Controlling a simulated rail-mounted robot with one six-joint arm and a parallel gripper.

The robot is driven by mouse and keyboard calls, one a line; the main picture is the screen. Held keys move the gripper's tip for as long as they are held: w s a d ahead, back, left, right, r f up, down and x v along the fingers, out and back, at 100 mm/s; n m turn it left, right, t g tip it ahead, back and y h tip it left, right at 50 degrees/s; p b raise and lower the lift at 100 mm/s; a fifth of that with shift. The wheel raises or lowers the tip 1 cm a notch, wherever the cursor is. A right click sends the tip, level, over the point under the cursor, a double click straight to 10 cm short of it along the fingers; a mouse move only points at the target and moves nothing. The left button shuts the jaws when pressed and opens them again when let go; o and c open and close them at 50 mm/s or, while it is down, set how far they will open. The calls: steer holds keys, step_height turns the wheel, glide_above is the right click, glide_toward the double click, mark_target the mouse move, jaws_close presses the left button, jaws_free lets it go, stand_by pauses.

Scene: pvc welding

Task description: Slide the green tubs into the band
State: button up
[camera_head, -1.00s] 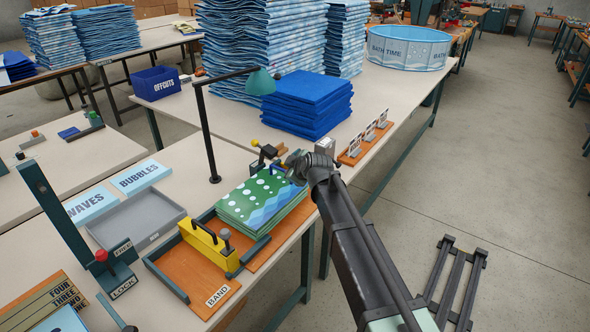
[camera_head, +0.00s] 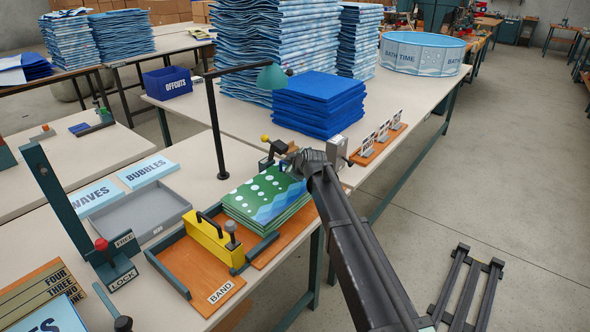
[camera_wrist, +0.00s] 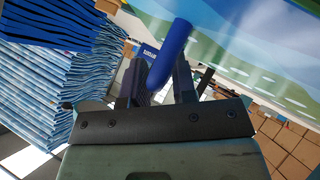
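The green tubs appear as a flat stack of green sheets (camera_head: 262,197) with white dots and blue waves. It lies on the orange board behind the band tray. The band (camera_head: 200,262) is the open orange tray with dark side rails, labelled BAND; a yellow block with a black handle (camera_head: 213,237) stands between it and the stack. My gripper (camera_head: 293,162) is at the far right corner of the stack. In the wrist view a blue rod-like handle (camera_wrist: 172,52) lies between my gripper's fingers (camera_wrist: 158,88); whether they press on it is unclear. Its lower part is hidden.
A red-knobbed lever post (camera_head: 65,205) and a grey tray (camera_head: 140,216) stand left of the band. A lamp (camera_head: 222,120) rises behind it. Blue sheets (camera_head: 318,103) and a small card rack (camera_head: 378,145) lie beyond. The floor to the right is mostly open.

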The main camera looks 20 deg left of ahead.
steer(key=shift+c, duration=0.4)
jaws_close()
stand_by(0.9)
